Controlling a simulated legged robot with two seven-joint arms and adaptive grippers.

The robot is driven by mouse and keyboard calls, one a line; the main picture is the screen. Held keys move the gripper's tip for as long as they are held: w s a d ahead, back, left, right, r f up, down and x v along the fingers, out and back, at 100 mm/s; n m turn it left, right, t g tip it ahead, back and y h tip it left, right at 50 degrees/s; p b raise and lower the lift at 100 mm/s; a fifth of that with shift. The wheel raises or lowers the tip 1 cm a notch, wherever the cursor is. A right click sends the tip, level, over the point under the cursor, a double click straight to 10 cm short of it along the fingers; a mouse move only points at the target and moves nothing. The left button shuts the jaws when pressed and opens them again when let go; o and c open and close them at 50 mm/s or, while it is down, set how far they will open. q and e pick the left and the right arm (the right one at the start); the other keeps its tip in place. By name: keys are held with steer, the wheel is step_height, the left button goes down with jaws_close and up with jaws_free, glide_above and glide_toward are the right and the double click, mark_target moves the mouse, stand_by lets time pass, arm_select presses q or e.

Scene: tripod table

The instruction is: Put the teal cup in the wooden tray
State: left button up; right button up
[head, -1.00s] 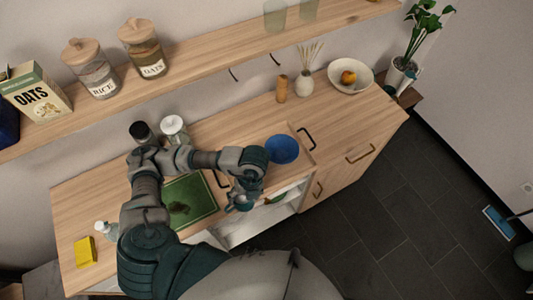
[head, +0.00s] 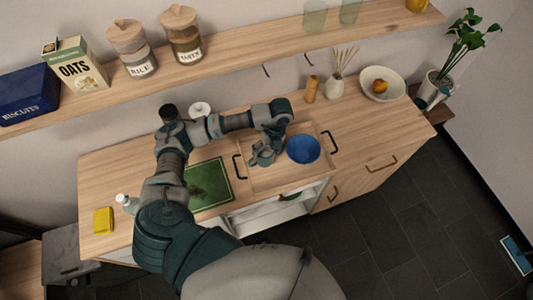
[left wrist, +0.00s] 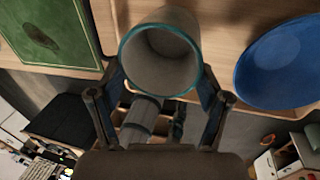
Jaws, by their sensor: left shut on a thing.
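The teal cup (left wrist: 160,57) is in the left wrist view, its teal rim and pale grey inside facing the camera. My left gripper (head: 263,157) is shut on it, with a finger on each side of the cup. In the head view the gripper and cup are over the left part of the wooden tray (head: 277,184). The tray is light wood with black handles, and a blue bowl (head: 303,149) sits in its right part. I cannot tell whether the cup's base touches the tray floor. My right gripper is not in view.
A green board (head: 210,185) lies left of the tray. A jar with a white lid (head: 200,108) and a dark-topped container (head: 168,112) stand behind my arm. A wooden shelf (head: 230,55) runs above the counter.

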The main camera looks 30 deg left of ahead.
arm_select(q)
steer(key=shift+d+f, duration=0.1)
steer(key=shift+f, duration=1.2)
steer(key=o, duration=1.7)
steer(key=v, duration=1.2)
steer(key=shift+s, duration=0.1)
